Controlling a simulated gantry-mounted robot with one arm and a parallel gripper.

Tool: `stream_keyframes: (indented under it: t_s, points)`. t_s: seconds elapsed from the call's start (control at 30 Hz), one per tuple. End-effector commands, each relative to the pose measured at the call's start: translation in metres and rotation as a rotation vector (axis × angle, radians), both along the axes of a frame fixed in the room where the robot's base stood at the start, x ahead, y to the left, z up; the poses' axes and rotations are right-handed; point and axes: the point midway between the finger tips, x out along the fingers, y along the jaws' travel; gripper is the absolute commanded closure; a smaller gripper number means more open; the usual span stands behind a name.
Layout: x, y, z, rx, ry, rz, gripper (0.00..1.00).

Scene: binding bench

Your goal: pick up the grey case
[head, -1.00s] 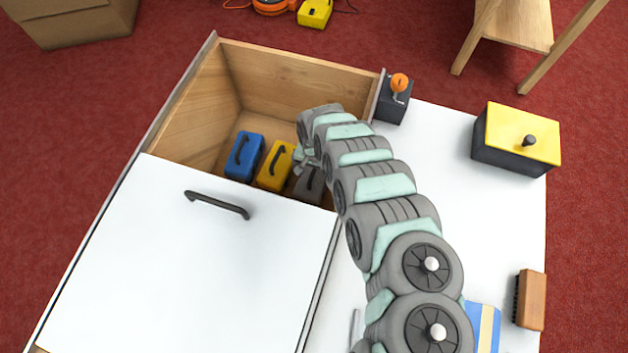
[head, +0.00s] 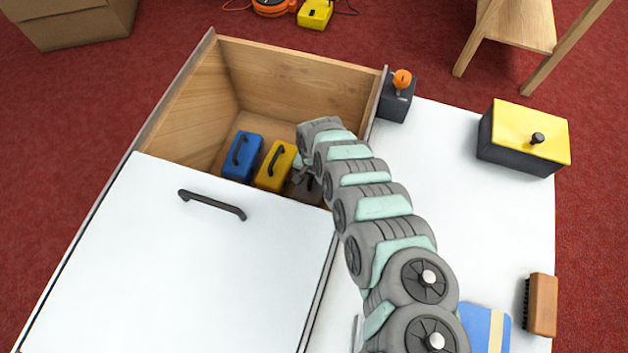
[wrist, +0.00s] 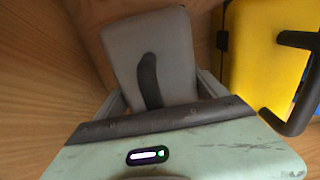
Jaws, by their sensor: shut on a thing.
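The grey case (wrist: 150,45) with a dark handle fills the upper middle of the wrist view. My gripper (wrist: 162,98) is shut on it, with one finger at each side of the case. In the head view my gripper (head: 304,179) is down in the open wooden compartment, at the right end of a row of cases. There the arm and gripper hide most of the grey case. I cannot tell whether its underside touches the compartment floor.
A yellow case (head: 276,166) stands close beside the grey one, and a blue case (head: 242,157) is left of that. Wooden walls (head: 300,85) enclose the compartment. A white lid (head: 180,265) with a handle covers the front. A joystick box (head: 397,98) stands at the right rim.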

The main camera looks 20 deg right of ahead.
Motion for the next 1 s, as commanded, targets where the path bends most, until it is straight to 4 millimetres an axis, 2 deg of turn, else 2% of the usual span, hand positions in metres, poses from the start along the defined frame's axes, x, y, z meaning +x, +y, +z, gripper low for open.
stream_keyframes:
  t_s: [0.07,0.53,0.83,1.0]
  points:
    - [0.000,0.000,0.000,-0.001,-0.001,0.000,0.38]
    - [0.001,0.000,0.000,-0.001,-0.001,0.000,0.77]
    - [0.001,-0.001,0.003,-0.001,-0.001,0.000,0.77]
    - [0.002,-0.002,0.018,-0.003,-0.003,0.000,0.77]
